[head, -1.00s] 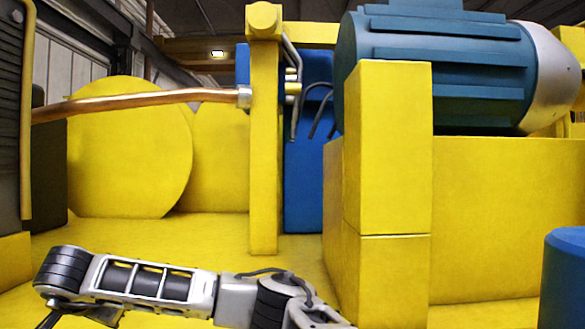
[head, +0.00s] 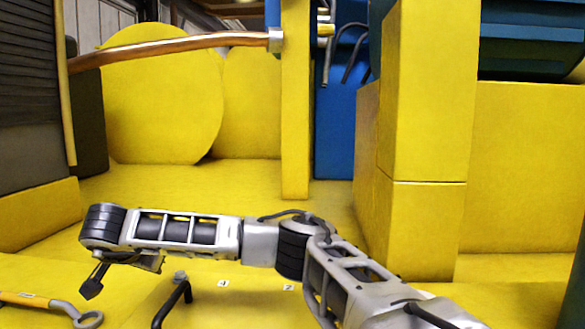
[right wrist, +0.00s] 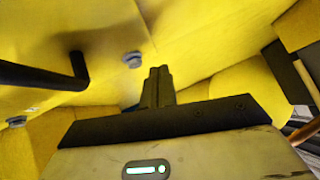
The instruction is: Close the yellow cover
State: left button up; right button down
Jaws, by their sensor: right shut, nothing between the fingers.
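A yellow panel (head: 250,305) with a black handle (head: 175,300) lies low in the head view. I take it for the yellow cover, but cannot tell how far open it is. The handle (right wrist: 45,75) and a grey bolt head (right wrist: 132,60) on yellow also show in the right wrist view. My right arm reaches across the head view from the lower right, its dark gripper (head: 92,285) hanging left of the handle. In the right wrist view my right gripper (right wrist: 157,72) is shut and empty, right of the handle and apart from it. My left gripper is out of view.
A yellow post (head: 295,110) and a taller yellow block (head: 430,130) stand behind my arm. A copper pipe (head: 180,46) runs to the post. Yellow floor (head: 230,185) beyond my arm is clear.

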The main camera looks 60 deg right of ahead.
jog(key=s+a+r, duration=0.3)
jog(key=a+r, duration=0.3)
jog(key=r, duration=0.4)
jog(key=shift+a+r, duration=0.15)
jog(key=shift+a, duration=0.05)
jog(key=shift+s, duration=0.15)
